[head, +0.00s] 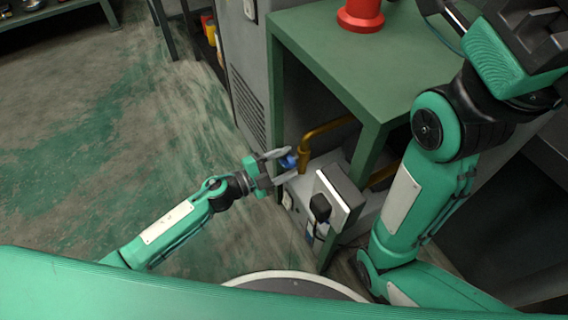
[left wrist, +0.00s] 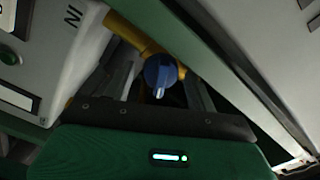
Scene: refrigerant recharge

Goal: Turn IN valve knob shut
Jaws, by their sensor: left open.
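The blue IN valve knob (head: 289,161) sits on a brass pipe at the side of a grey machine under the green table. In the left wrist view the knob (left wrist: 161,72) shows round with a pale raised bar pointing down the picture. My left gripper (head: 283,163) is open, with its fingers on either side of the knob; I cannot tell whether they touch it. The letters "IN" (left wrist: 72,17) show on the grey panel beside it. My right arm rises at the right of the head view, and its fingertips are out of view.
The grey machine (head: 300,187) stands low under the green table (head: 330,50). A black box-like part (head: 341,186) sits on its front. A red cylinder (head: 360,14) stands on the tabletop. The table's legs frame the space around the knob. The floor (head: 100,130) at left is clear.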

